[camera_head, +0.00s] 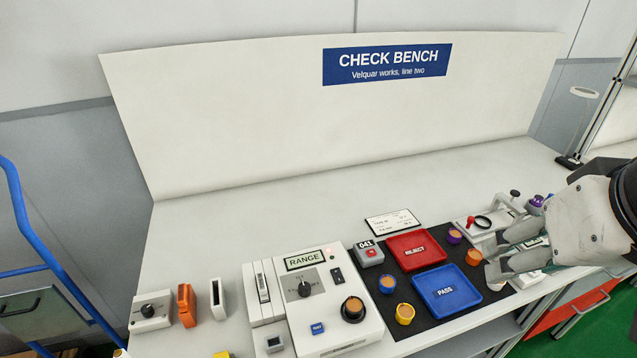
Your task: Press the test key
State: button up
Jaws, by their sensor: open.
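The tester is a white box (345,325) marked RANGE at the front middle of the bench. A small blue key (317,328) sits on its front left; its white lettering is too small to read surely, but it looks like TEST. The box also bears a dark knob (304,289), a black rocker switch (337,275) and a round socket holding an orange-topped piece (353,308). My gripper (490,258) is open at the right, over the right edge of the black mat and far to the right of the blue key. Nothing shows between its fingers.
A red REJECT tray (397,256) and blue PASS tray (440,306) lie on a black mat (407,322) with several orange-topped pieces. A small 041 counter (369,253) stands beside the tester. A white clamp fixture (478,226) is near my gripper. The bench's back is clear.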

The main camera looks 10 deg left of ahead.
aim_at(317, 328)
jog(key=k+u, duration=0.15)
jog(key=u, duration=0.65)
jog(key=i+l, duration=0.1)
jog(key=i, duration=0.1)
